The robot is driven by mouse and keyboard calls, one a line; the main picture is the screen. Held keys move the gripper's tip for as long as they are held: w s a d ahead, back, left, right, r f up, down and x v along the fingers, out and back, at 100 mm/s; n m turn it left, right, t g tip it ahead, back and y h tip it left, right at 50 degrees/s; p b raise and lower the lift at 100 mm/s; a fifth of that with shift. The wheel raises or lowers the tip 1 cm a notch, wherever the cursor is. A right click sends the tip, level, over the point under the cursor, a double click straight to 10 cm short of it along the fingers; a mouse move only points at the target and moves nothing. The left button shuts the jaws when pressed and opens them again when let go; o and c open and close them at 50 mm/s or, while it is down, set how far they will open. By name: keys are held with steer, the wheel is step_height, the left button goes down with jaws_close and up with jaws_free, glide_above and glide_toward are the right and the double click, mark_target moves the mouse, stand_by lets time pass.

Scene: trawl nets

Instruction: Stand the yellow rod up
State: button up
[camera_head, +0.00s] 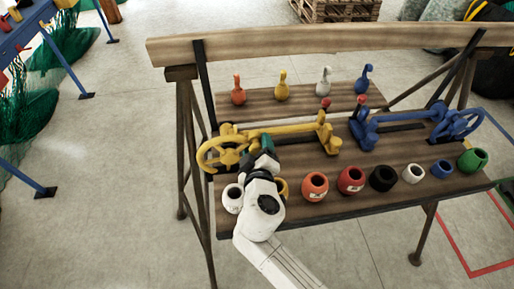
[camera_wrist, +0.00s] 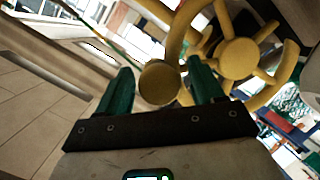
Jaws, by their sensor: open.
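The yellow rod (camera_head: 292,129) lies level along the workbench, part of a yellow assembly with a spoked handwheel (camera_head: 222,153) at its left and an upright bracket (camera_head: 328,133) at its right. My gripper (camera_head: 262,150) is at the wheel side of this assembly, in front of the rod's left part, and the arm hides some of it. In the wrist view my gripper (camera_wrist: 161,85) has its green fingers apart. A round yellow knob (camera_wrist: 158,82) shows between them, with the wheel (camera_wrist: 237,60) behind to the right. Contact cannot be told.
A blue assembly with a wheel (camera_head: 458,122) stands to the right. Several coloured pots, among them an orange one (camera_head: 315,186), line the front edge. Small bottles, one blue (camera_head: 364,79), stand on the raised back shelf (camera_head: 300,104).

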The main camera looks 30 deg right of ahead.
jaws_close()
stand_by(0.7)
